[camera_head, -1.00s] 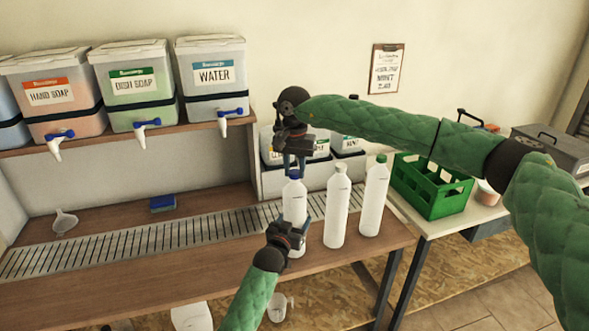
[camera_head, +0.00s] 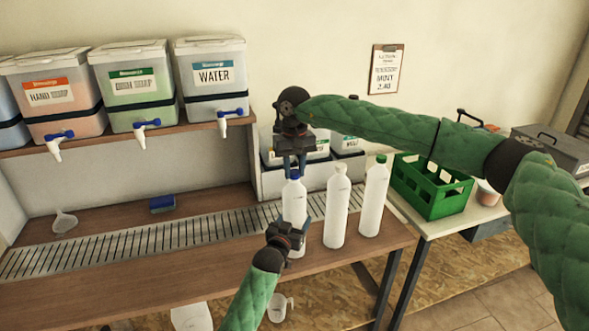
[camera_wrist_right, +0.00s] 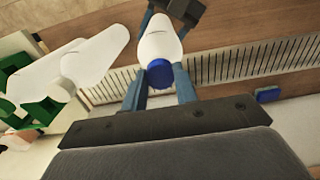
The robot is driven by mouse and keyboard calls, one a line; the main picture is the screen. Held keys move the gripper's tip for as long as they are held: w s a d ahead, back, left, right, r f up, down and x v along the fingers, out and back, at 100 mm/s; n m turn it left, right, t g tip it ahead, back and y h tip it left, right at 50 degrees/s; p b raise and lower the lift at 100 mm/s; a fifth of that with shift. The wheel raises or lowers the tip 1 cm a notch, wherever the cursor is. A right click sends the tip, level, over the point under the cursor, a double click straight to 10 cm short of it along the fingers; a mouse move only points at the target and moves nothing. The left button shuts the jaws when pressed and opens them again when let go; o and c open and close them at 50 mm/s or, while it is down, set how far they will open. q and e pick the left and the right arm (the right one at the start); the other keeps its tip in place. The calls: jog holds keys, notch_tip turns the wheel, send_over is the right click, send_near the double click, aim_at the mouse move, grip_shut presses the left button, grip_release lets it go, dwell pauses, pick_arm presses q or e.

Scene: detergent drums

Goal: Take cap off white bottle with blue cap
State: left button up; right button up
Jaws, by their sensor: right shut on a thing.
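The white bottle with the blue cap (camera_head: 294,205) stands upright at the left end of a row of bottles, at the front of the drip grate. My right gripper (camera_head: 293,170) points straight down from above, shut on the blue cap (camera_wrist_right: 160,73), with one blue finger on each side of it in the wrist view. The cap sits on the bottle's neck; any gap is too small to tell. My left gripper (camera_head: 297,232) is low on the bottle's body, its fingers around it and shut on it; the bottle partly hides them.
A white-capped bottle (camera_head: 337,205) and a green-capped bottle (camera_head: 374,195) stand close on the right. A green crate (camera_head: 433,187) is on the side table. Tap drums (camera_head: 215,80) line the shelf at left. A blue sponge (camera_head: 162,204) and a funnel (camera_head: 64,221) lie behind the grate.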

aim_at(294, 172)
jog(key=shift+r, duration=0.3)
jog(key=shift+r, duration=0.35)
jog(key=shift+r, duration=0.45)
jog(key=shift+r, duration=2)
pick_arm(q)
jog(key=o, duration=2)
jog(key=shift+c, duration=0.2)
